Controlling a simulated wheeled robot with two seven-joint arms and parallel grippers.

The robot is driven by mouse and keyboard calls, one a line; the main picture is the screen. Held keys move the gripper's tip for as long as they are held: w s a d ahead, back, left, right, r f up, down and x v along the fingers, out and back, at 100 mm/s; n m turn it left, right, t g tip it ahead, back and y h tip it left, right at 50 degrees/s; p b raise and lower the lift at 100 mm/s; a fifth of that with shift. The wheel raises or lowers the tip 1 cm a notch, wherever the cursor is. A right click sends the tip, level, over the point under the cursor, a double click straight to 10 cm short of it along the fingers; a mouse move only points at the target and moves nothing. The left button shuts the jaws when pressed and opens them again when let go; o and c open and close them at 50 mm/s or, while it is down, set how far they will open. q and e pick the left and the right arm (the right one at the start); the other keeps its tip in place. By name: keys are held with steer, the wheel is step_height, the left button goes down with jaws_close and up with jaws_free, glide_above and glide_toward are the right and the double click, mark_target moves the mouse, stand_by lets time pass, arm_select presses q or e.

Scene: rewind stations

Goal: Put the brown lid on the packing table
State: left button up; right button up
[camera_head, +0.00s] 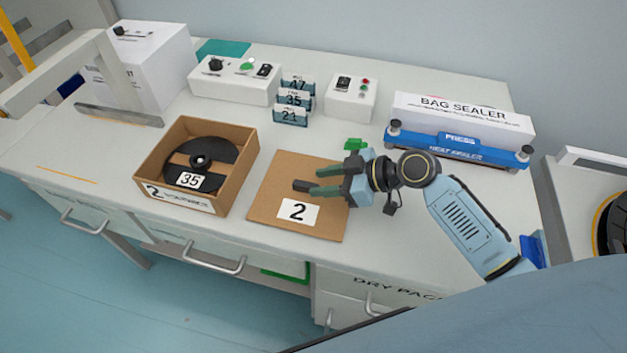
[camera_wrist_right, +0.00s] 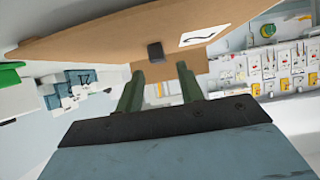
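The brown lid (camera_head: 283,171) is a flat square board with a white "2" label and a small dark knob (camera_head: 300,185). It lies on the pale table (camera_head: 240,264), right of the open box. My right gripper (camera_head: 317,181) is low over the lid's right half, its two green fingers apart and pointing at the knob. In the right wrist view, the lid (camera_wrist_right: 110,35) spans the top, and the knob (camera_wrist_right: 155,51) shows just beyond and between the fingertips (camera_wrist_right: 159,75), with nothing visibly gripped. My left gripper is out of view.
An open brown box (camera_head: 240,178) holding a black reel (camera_head: 215,157) marked 35 stands left of the lid. Numbered blue holders (camera_head: 291,115), control boxes (camera_head: 234,84) and a bag sealer (camera_head: 460,140) line the back. A small green item (camera_head: 355,144) lies behind the gripper.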

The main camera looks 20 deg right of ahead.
steer(key=v, duration=0.8)
steer(key=shift+s+d+r, duration=0.2)
steer(key=shift+d, duration=0.1)
